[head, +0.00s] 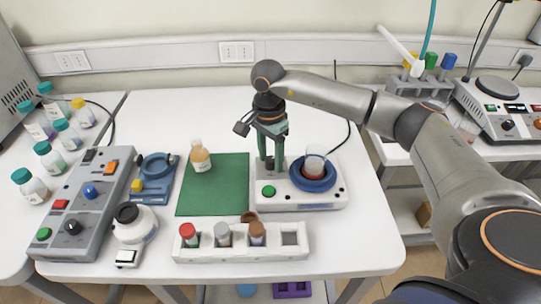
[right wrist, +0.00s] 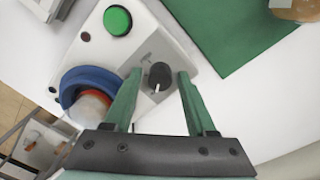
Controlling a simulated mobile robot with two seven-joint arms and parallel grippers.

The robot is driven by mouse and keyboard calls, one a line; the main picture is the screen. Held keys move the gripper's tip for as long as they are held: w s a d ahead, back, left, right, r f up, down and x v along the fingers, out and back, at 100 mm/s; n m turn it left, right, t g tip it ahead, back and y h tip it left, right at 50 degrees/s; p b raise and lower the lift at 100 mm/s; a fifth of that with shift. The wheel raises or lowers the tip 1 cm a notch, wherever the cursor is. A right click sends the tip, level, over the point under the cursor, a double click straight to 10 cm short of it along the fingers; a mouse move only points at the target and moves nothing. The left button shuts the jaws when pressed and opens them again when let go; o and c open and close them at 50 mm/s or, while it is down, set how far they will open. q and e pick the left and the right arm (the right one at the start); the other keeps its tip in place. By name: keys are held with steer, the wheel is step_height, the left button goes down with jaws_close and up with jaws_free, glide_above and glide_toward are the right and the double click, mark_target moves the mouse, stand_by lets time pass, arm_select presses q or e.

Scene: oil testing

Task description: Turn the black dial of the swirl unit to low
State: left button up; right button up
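The swirl unit (head: 318,199) is a white box at the middle right of the table, with a green button and a blue ring holding a glass beaker (head: 314,161). In the right wrist view the unit (right wrist: 150,40) shows its black dial (right wrist: 160,76), with a light pointer mark and fine markings around it. My right gripper (head: 271,163) points down over the unit. In the right wrist view its green fingers (right wrist: 159,73) are open, one on each side of the dial, with gaps between. Whether the fingertips are level with the dial is unclear. My left gripper is not in view.
A green mat (head: 216,186) lies left of the unit with an amber bottle (head: 200,158) on it. A white rack (head: 240,251) with capped vials stands in front. A grey control box (head: 86,205), a blue stand and a white flask are farther left.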

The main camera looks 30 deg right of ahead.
mark_target(271, 158)
jaws_close()
steer(key=shift+m, duration=0.4)
steer(key=m+b, duration=0.1)
steer(key=m, duration=0.3)
steer(key=shift+m, duration=0.3)
steer(key=m, duration=0.6)
steer(key=shift+d, duration=0.1)
steer(key=shift+m, duration=0.3)
stand_by(0.4)
steer(key=shift+o, duration=1.2)
jaws_free()
step_height(271, 158, up, 13)
steer(key=b, duration=0.1)
steer(key=shift+w+d+f, duration=0.15)
steer(key=shift+f, duration=0.05)
